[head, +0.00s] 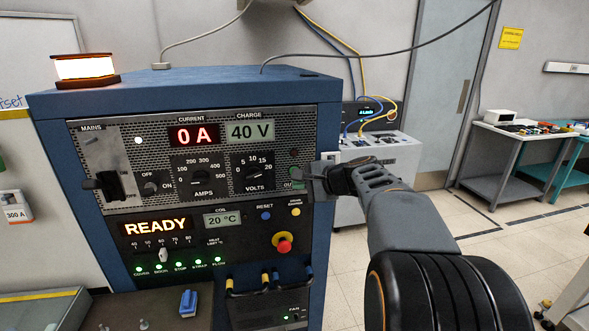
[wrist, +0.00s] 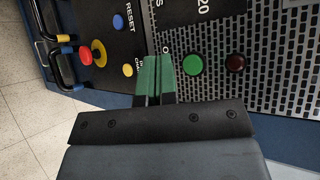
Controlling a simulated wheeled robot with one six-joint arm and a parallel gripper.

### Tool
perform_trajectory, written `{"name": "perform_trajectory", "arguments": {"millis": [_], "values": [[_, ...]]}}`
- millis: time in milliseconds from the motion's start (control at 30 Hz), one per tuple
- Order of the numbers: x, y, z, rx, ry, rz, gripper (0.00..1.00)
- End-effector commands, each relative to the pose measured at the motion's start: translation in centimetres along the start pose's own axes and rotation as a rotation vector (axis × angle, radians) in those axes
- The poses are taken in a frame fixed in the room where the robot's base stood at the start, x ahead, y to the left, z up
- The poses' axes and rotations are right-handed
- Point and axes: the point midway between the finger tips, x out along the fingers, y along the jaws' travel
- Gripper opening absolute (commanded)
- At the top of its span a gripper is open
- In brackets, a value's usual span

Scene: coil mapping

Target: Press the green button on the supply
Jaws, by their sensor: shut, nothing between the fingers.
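The supply (head: 200,88) is a blue cabinet with a perforated front panel reading 0 A, 40 V and READY. The green button (wrist: 193,65) shows clearly in the wrist view, beside a dark red button (wrist: 235,63). In the head view the green button is small and hard to make out at the panel's right edge, by my gripper (head: 310,180). My gripper's green-padded fingers (wrist: 153,72) are shut and empty. In the wrist view their tips lie just left of the green button, apart from it in the picture; whether they touch the panel cannot be told.
A yellow button (wrist: 128,70), a blue reset button (wrist: 118,22) and a red mushroom button (head: 283,243) on a yellow base are close by. A black mains switch (head: 110,185) sits at the panel's left. A grey unit with cables (head: 385,160) stands behind; floor (head: 440,240) is open at right.

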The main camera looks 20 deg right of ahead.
Motion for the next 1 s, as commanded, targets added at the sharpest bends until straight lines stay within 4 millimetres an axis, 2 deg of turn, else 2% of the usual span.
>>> {"name": "perform_trajectory", "arguments": {"millis": [400, 1000], "values": [[2.6, -1.8, -1.8, 0.0, -0.001, 0.001, 0.0], [2.9, -2.0, -2.1, 0.0, 0.0, 0.0, 0.0]]}}
